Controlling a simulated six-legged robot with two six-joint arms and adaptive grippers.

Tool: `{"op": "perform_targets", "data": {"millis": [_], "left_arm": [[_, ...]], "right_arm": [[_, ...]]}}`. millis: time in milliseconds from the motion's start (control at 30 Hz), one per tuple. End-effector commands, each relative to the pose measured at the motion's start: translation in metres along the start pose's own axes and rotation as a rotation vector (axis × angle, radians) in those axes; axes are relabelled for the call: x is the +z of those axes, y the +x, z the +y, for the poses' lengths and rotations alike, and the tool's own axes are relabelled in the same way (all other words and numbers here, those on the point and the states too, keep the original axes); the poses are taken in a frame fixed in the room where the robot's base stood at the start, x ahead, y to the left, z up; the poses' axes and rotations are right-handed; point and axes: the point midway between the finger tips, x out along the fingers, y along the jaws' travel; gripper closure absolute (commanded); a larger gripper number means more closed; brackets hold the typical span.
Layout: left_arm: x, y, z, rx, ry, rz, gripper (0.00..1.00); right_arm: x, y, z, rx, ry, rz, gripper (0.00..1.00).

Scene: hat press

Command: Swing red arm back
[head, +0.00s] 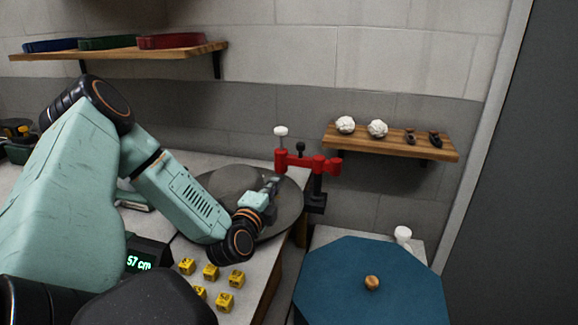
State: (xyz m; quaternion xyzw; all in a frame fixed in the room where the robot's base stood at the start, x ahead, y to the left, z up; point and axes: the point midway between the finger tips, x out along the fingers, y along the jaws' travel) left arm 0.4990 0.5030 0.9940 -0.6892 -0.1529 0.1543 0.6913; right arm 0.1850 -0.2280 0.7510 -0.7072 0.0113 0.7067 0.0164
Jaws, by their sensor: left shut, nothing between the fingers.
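The red arm (308,162) is mounted on a dark post (317,188) at the back right edge of the bench. It extends to the left from the post, over the back right part of a round dark grey disc (228,184). A white knob (281,131) stands on a rod at its left end. My left gripper (273,183) is shut and empty, just below and left of the red arm's left end, above the disc. I cannot tell whether it touches the red arm. My right gripper is not in view.
Yellow blocks (211,272) and a display reading 57 cm (147,255) are at the bench front. A blue octagonal top with a wooden knob (372,283) stands at the right. A wall shelf (392,141) holds white balls and small dark items. A higher shelf (120,53) is at left.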

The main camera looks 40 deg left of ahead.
Motion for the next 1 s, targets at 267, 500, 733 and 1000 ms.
{"op": "perform_targets", "data": {"millis": [267,500,733,1000], "left_arm": [[-0.001,0.049,0.003,-0.007,0.003,0.001,1.0],[-0.001,0.093,0.002,-0.005,0.002,0.002,1.0],[0.0,0.12,0.001,-0.004,-0.001,0.001,1.0],[0.0,0.128,0.0,-0.001,-0.004,0.0,1.0]], "right_arm": [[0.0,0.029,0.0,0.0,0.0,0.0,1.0],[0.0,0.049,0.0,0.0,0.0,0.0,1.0],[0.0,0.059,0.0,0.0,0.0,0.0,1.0],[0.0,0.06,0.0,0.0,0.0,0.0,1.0]]}}
